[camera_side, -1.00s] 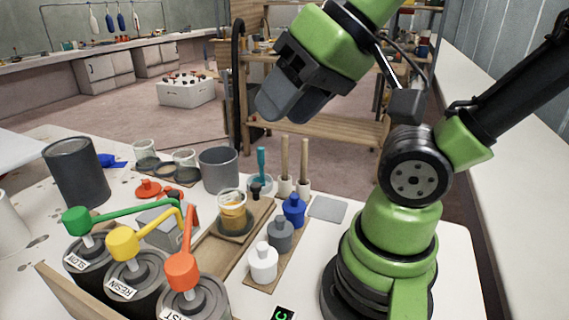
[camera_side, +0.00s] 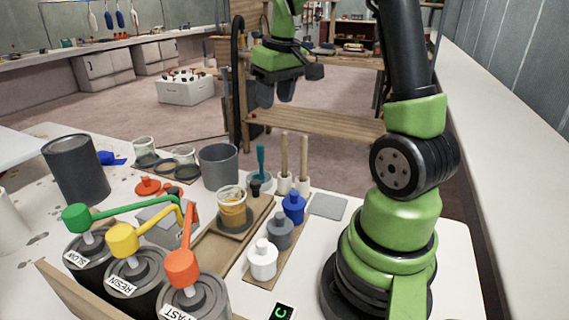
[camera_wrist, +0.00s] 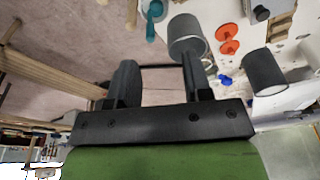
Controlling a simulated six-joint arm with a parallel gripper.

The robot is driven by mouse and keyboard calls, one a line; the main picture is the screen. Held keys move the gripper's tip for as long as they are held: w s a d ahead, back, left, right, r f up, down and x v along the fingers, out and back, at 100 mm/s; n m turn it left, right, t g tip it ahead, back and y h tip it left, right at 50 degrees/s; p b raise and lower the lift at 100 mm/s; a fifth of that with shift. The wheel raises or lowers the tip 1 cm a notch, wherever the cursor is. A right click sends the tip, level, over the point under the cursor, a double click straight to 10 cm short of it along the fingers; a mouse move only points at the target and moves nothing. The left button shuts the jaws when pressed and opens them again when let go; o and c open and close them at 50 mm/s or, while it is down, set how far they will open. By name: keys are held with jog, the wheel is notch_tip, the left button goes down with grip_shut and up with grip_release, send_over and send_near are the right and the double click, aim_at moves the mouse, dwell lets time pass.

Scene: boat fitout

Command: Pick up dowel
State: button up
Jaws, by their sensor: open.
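Two light wooden dowels stand upright side by side in small white holders near the back of the table: a left dowel (camera_side: 284,158) and a right dowel (camera_side: 304,160). My gripper (camera_side: 275,94) hangs fingers-down above and beyond them in the side view, well apart from both. Its fingers are spread with nothing between them, as the wrist view also shows (camera_wrist: 158,82).
A teal-handled tool (camera_side: 261,160) and a grey cup (camera_side: 219,166) stand left of the dowels. Blue (camera_side: 293,207), grey (camera_side: 280,232) and white (camera_side: 263,261) bottles stand in front. Three labelled pump cans fill the front left. A flat grey pad (camera_side: 328,207) lies to the right.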

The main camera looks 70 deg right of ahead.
aim_at(285, 132)
jog(key=shift+g, duration=0.3)
jog(key=d+f, duration=0.1)
jog(key=f, duration=0.1)
jog(key=d+f, duration=0.1)
jog(key=f, duration=0.1)
jog(key=d+f, duration=0.1)
jog(key=f, duration=0.1)
jog(key=shift+d+f, duration=0.3)
jog(key=shift+f, duration=0.1)
jog(key=f, duration=0.5)
jog(key=shift+d+f, duration=0.3)
jog(key=shift+d, duration=0.1)
jog(key=shift+c, duration=0.3)
grip_shut()
